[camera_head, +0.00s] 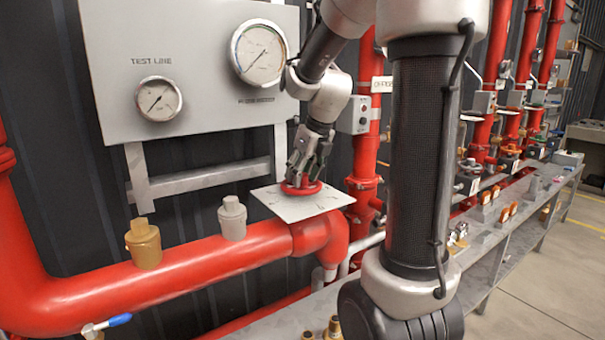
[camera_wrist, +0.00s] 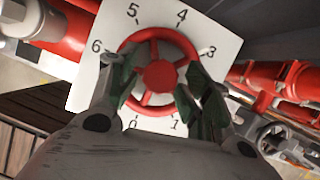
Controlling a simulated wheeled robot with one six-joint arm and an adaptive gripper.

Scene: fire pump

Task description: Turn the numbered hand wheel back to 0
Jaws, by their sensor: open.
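The red hand wheel (camera_head: 302,189) sits on a white square plate (camera_head: 275,202) on top of the red pipe. In the wrist view the wheel (camera_wrist: 160,76) has a round hub and spokes, and the plate (camera_wrist: 88,78) shows 0, 1, 3, 4, 5 and 6 around it. The right finger covers the spot between 1 and 3. I see no clear pointer mark on the wheel. My gripper (camera_head: 304,172) points down at the wheel from above. Its open fingers stand at the wheel's left and right sides; contact with the rim cannot be told.
A grey panel with two gauges (camera_head: 158,99) (camera_head: 258,52) stands behind the pipe. A brass cap (camera_head: 143,243) and a grey cap (camera_head: 232,217) rise from the pipe left of the plate. A blue-handled valve (camera_head: 107,325) is at lower left. Red vertical pipes (camera_head: 365,150) stand behind.

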